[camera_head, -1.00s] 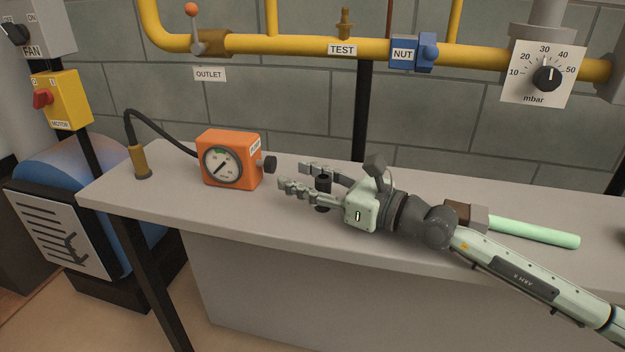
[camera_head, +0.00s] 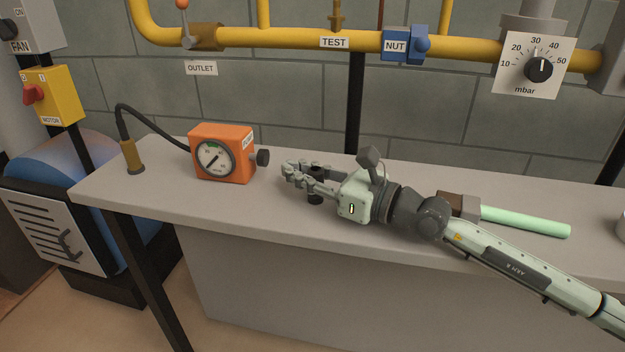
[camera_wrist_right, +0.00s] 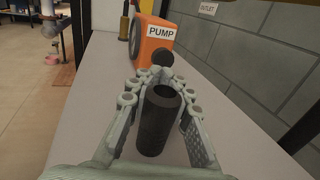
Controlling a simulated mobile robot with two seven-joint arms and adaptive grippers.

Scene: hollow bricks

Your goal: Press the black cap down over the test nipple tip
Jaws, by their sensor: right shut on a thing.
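The black cap (camera_wrist_right: 158,125) is a dark hollow cylinder standing upright on the bench, between my right gripper's fingers in the right wrist view. In the head view its lower part (camera_head: 315,199) shows below the fingers, which hide its middle. My right gripper (camera_head: 290,172) is shut on it, fingers pointing left with their tips close together beyond it. The brass test nipple (camera_head: 337,16) rises from the yellow pipe above the TEST label, well above and behind the gripper. Its tip is at the picture's top edge and partly cut off. My left gripper is not in view.
An orange pump box (camera_head: 222,153) with a gauge stands left of the gripper, its hose running to a brass fitting (camera_head: 132,157). A brown block with a green rod (camera_head: 525,221) lies behind my right arm.

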